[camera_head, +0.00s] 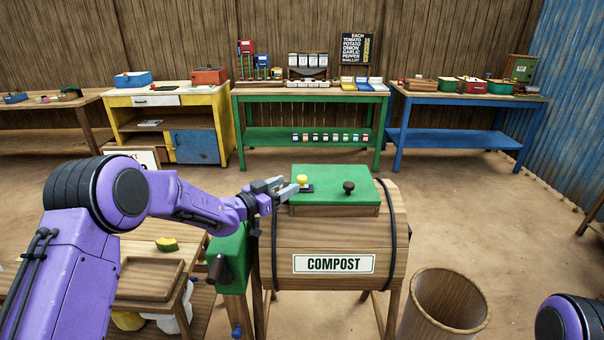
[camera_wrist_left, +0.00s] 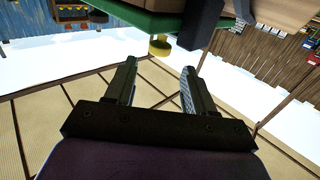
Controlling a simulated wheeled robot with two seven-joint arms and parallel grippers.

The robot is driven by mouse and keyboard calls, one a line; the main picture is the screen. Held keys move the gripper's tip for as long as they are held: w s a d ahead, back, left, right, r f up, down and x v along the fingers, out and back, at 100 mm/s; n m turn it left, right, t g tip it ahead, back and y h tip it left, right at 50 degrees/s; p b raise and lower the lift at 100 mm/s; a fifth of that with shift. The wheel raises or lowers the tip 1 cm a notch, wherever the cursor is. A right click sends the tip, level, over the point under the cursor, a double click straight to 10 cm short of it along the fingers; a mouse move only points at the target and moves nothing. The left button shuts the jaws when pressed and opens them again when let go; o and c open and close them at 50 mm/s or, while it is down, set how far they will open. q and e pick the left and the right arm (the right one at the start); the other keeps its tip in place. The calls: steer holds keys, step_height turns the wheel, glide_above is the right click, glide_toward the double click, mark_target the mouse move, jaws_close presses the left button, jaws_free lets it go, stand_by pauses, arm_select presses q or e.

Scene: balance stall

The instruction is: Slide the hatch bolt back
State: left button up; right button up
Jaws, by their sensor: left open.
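The wooden compost barrel (camera_head: 280,240) stands in front of me with a "COMPOST" label on its side. Its green hatch (camera_head: 325,178) lies flat on top and looks closed. A yellow knob (camera_head: 302,180) on a dark base, seemingly the bolt's, sits at the hatch's left side. A dark brown knob (camera_head: 348,187) stands further right on the hatch. My left gripper (camera_head: 285,187) is open just left of the yellow knob. In the left wrist view the yellow knob (camera_wrist_left: 160,46) shows beyond the empty open fingers (camera_wrist_left: 160,82); contact is not visible. My right gripper is out of view.
A green crank box (camera_head: 232,258) is at the barrel's left end. A low wooden table with a tray (camera_head: 150,292) stands at left. An open wooden tub (camera_head: 445,305) is at lower right. Several workbenches line the back wall, with clear floor before them.

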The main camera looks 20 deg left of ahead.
mark_target(299, 179)
arm_select(q)
steer(key=p+x, duration=0.1)
steer(key=x, duration=0.6)
steer(key=shift+w+d+f, duration=0.1)
steer(key=shift+w+f, duration=0.1)
steer(key=shift+s+r, duration=0.1)
steer(key=shift+r, duration=0.05)
